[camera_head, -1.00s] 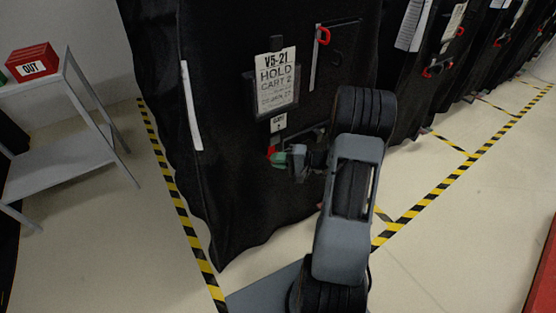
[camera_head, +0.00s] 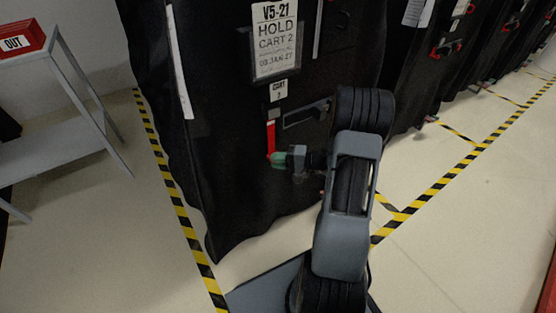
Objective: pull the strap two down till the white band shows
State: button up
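A red strap (camera_head: 271,137) hangs straight down the front of the black covered cart, below a small white "CART 2" tag (camera_head: 278,91). My gripper (camera_head: 277,159), with green fingertips, is at the strap's lower end and looks shut on it; the fingers hide that end. A length of plain red shows above the fingers. I see no white band on the strap. A dark slotted plate (camera_head: 305,115) is just right of the strap.
A large sign (camera_head: 275,42) reads "V5-21 HOLD CART 2". A grey shelf (camera_head: 75,125) with a red "OUT" box (camera_head: 18,41) stands left. More covered carts are at right. Yellow-black tape (camera_head: 172,185) marks the floor, which is otherwise clear nearby.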

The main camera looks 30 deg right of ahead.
jog(key=o, duration=0.4)
jog(key=shift+d, duration=0.1)
jog(key=p+v, duration=0.3)
jog(key=v, duration=1)
jog(key=shift+s+d, duration=0.2)
jog(key=shift+s, duration=0.1)
jog(key=shift+r, duration=0.1)
jog(key=s+a+r+n+g+h+p, duration=0.2)
jog(key=a+r+p, duration=0.4)
jog(key=r+p, duration=0.4)
jog(key=s+a+r+n+g+h+p, duration=0.2)
jog(key=a+r+h+p, duration=0.4)
jog(key=r, duration=1.3)
jog(key=s+a+r+n+g+h+p, duration=0.2)
jog(key=a+r+n+h+p, duration=0.3)
jog(key=r+p, duration=0.9)
jog(key=shift+s+a+r, duration=0.2)
jog(key=shift+s+a, duration=0.05)
jog(key=shift+a, duration=0.35)
jog(key=shift+s+a+r, duration=0.15)
jog(key=shift+s+a, duration=0.1)
jog(key=shift+a, duration=0.3)
jog(key=shift+s+a+r, duration=0.2)
jog(key=shift+s+a, duration=0.1)
jog(key=shift+a, duration=0.3)
